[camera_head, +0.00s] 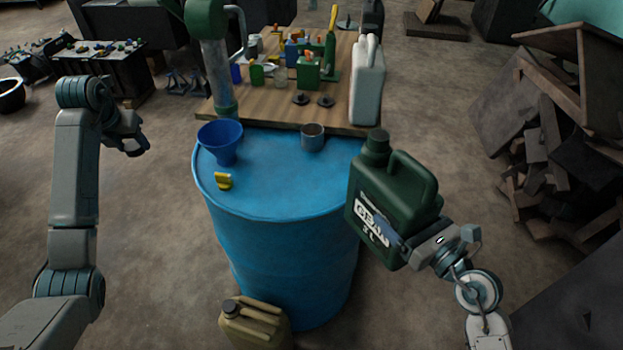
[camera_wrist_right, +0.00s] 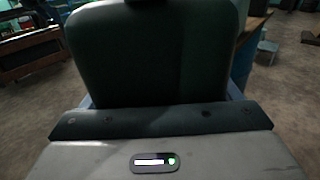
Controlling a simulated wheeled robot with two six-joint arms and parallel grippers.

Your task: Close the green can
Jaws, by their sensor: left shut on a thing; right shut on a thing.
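The green can (camera_head: 385,200), with white lettering on its side, is held up at the right of the blue drum, slightly tilted. My right gripper (camera_head: 425,240) is shut on its lower right side. Its dark green wall (camera_wrist_right: 155,60) fills the upper middle of the right wrist view. A dark round piece tops the can's neck (camera_head: 376,142); I cannot tell whether it is a cap or the bare mouth. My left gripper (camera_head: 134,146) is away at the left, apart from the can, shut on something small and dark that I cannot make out.
A blue drum (camera_head: 290,240) bears a blue funnel (camera_head: 221,140), a grey cup (camera_head: 312,138) and a yellow piece (camera_head: 223,181). Behind it, a wooden table (camera_head: 340,112) holds a white jug (camera_head: 367,85) and small items. A tan canister (camera_head: 255,325) stands in front.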

